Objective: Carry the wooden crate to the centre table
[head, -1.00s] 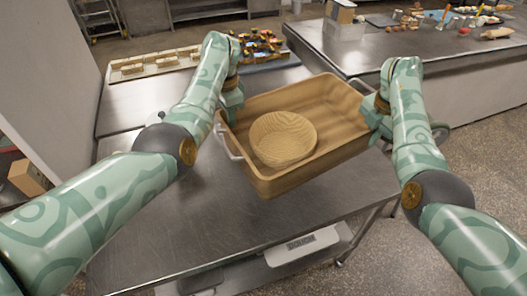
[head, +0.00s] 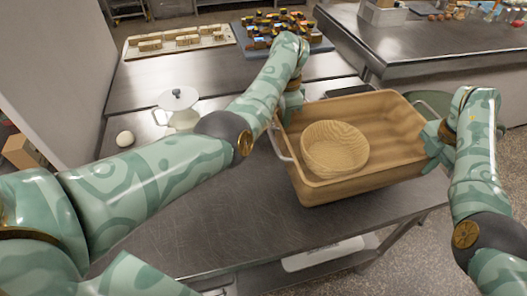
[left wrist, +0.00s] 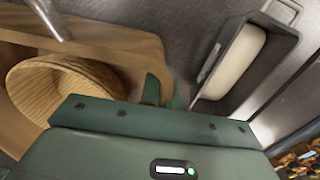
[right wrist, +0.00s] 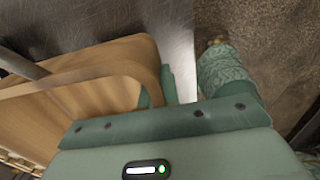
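The wooden crate (head: 350,190) is light brown, open-topped, with a metal bar handle at its left end.
Another steel table (head: 400,45) with food items stands at the back right. A white scale (head: 178,108), a white ball (head: 125,138), a board of loaves (head: 180,42) and a tray of colourful pastries (head: 285,28) are on the left worktop. A dark loaf pan (left wrist: 230,60) lies beside the crate.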

